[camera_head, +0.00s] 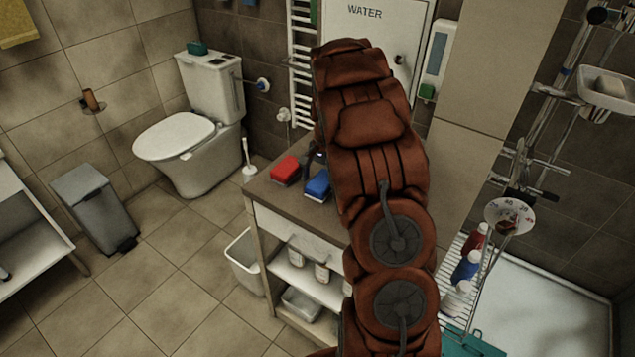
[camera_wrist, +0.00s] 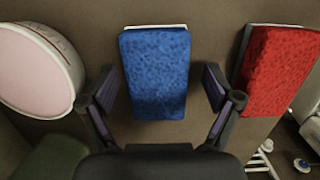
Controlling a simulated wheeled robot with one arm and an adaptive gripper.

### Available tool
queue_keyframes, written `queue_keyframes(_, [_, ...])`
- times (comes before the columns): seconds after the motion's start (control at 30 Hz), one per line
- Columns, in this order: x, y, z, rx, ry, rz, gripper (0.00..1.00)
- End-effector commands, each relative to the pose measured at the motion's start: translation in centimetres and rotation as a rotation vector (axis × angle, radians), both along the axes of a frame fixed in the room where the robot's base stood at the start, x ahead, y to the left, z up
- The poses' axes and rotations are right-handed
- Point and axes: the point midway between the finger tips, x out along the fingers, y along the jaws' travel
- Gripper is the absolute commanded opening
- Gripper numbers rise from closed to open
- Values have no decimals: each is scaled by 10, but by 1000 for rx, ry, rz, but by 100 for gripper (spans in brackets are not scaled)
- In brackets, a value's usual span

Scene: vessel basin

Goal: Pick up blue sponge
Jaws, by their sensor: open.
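The blue sponge (camera_head: 318,184) lies on the brown top of a small cabinet (camera_head: 272,207) in the head view, just left of my arm. In the wrist view the blue sponge (camera_wrist: 155,75) is upright in the picture's middle, between and ahead of my gripper's fingers. My gripper (camera_wrist: 163,92) is open, with one finger on each side of the sponge's near end and a gap on both sides. It holds nothing. In the head view my arm hides most of the gripper.
A red sponge (camera_wrist: 278,70) lies right of the blue one in the wrist view; the red sponge also shows in the head view (camera_head: 286,169). A round pinkish-white object (camera_wrist: 38,70) stands at the left. A toilet brush (camera_head: 247,160) stands on the floor beyond the cabinet.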

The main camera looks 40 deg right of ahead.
Motion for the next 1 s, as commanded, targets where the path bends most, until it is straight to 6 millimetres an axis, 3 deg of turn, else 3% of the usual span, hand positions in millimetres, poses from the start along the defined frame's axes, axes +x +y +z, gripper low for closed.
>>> queue_keyframes(0.07, [-1, 0, 1, -1, -1, -1, 88])
queue_keyframes(0.47, [1, 0, 0, -1, 0, -1, 46])
queue_keyframes(0.8, [1, 0, 4, -2, -2, -1, 46])
queue_keyframes(1.0, [2, -1, 31, -5, -9, -1, 46])
